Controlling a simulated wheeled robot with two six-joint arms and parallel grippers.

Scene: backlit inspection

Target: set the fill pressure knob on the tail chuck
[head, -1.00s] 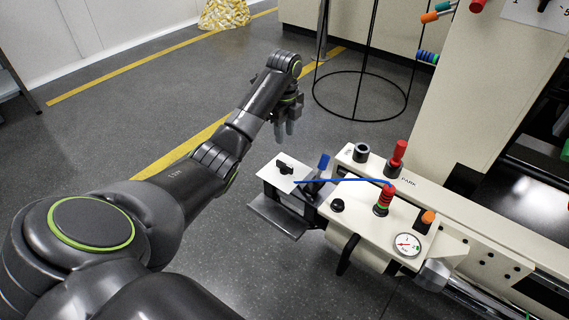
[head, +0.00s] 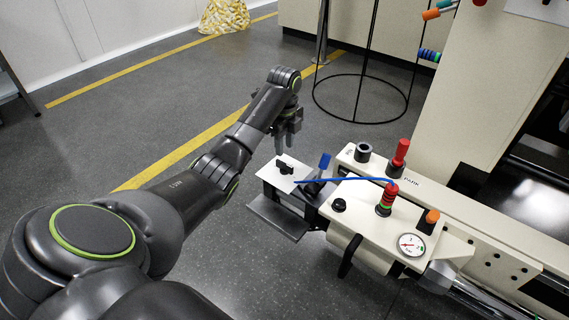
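The tail chuck is a cream machine head (head: 360,222) at the right of centre. A pressure gauge (head: 411,245) with a red needle sits on its near right corner. A black round knob (head: 339,205) stands on its top, left of the gauge. A black winged knob (head: 285,168) sits on a small white plate (head: 272,176) at its left end. I see no label telling which knob is the fill pressure one. My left gripper (head: 285,148) points down just beyond the winged knob, apart from it. Its two fingers look slightly parted and empty. My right gripper is out of view.
A black wire stand (head: 360,122) is behind. Floor to the left is clear.

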